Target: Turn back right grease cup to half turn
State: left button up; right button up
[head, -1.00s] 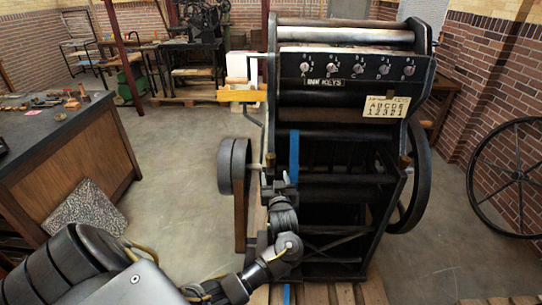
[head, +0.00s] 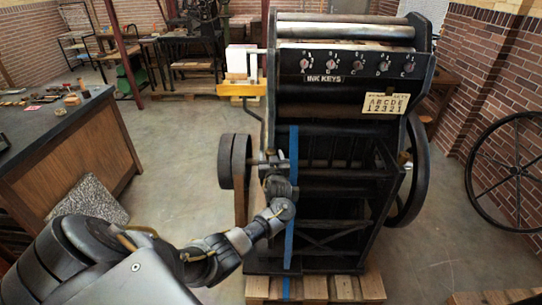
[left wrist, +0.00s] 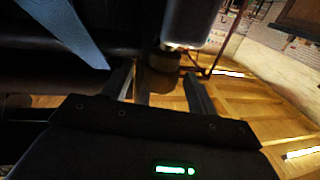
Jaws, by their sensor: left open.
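The hand press (head: 345,170) stands ahead. A small brass cup (head: 404,158) shows on the right side of its frame. My left gripper (head: 272,161) is at the left side of the frame, beside the shaft of the flat pulley (head: 232,161). In the left wrist view its two fingers (left wrist: 160,88) are apart. A dark brownish round piece (left wrist: 165,62), perhaps a grease cup, shows just beyond and between the fingertips. I cannot tell whether they touch it. The cup seen earlier at this side is hidden in the head view by my gripper. My right gripper is not in view.
A blue strap (head: 291,200) hangs down the press front close to my left gripper, and shows in the left wrist view (left wrist: 70,30). A wooden pallet (head: 320,288) lies under the press. A workbench (head: 75,140) stands at left.

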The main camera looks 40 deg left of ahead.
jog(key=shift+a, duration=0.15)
pick_arm(q)
jog(key=shift+c, duration=0.8)
jog(key=c, duration=0.8)
jog(key=shift+s+a+r+m+t+h+p, duration=0.15)
jog(key=shift+m+t+h+p, duration=0.25)
jog(key=shift+m+t+h, duration=1.1)
jog(key=shift+h, duration=0.5)
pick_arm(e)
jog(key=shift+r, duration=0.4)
pick_arm(q)
jog(key=o, duration=1)
jog(key=shift+c, duration=0.2)
